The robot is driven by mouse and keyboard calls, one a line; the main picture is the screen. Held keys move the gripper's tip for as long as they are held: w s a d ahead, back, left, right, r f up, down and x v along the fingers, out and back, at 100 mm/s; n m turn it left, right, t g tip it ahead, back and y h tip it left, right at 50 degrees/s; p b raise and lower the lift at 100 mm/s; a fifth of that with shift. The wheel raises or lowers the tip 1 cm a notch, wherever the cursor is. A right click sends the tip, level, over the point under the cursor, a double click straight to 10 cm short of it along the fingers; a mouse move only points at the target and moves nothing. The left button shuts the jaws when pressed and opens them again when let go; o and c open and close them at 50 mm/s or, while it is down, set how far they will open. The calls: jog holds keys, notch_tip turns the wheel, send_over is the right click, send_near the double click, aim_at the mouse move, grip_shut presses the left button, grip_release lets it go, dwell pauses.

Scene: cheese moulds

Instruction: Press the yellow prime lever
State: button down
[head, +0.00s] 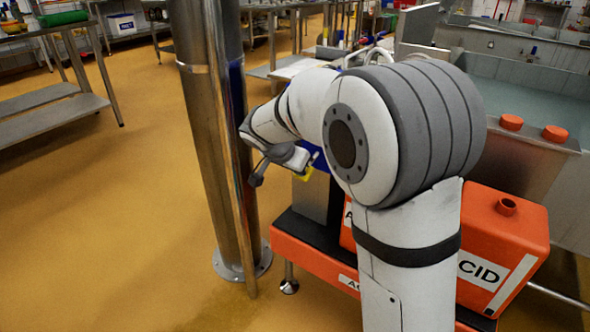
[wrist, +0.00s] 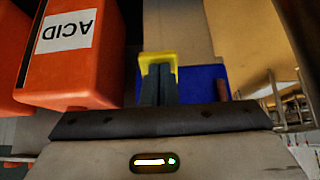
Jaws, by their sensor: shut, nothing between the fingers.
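The yellow prime lever (wrist: 158,57) shows in the wrist view as a yellow edge around the tips of my fingers. A small part of the yellow lever (head: 306,174) also shows in the head view, beside my wrist. My gripper (wrist: 159,68) is shut and empty, with its two dark fingers side by side. The fingertips overlap the lever in the wrist view; I cannot tell whether they touch it. The fingers hide the lever's middle. In the head view my arm covers much of the area around the lever.
A blue part (wrist: 204,84) lies behind the fingers. Orange ACID containers (wrist: 112,45) stand close on the left in the wrist view; one (head: 527,222) shows right of my arm in the head view. A steel column (head: 205,120) stands close left of my wrist. Open floor (head: 100,220) lies left.

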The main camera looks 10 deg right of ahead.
dwell(0.3)
jog(key=s+p+v, duration=0.1)
jog(key=p+v, duration=0.3)
jog(key=v, duration=1)
jog(key=shift+a+f, duration=0.35)
jog(key=shift+f, duration=0.1)
jog(key=shift+w, duration=0.1)
jog(key=w+d+r+g+y+p, duration=0.2)
jog(key=w+d+r+p, duration=0.4)
jog(key=p, duration=1.9)
notch_tip(320, 180, up, 2)
jog(key=shift+r+g+y, duration=0.25)
jog(key=shift+g+y, duration=0.05)
jog(key=shift+g, duration=0.1)
jog(key=shift+f, duration=0.2)
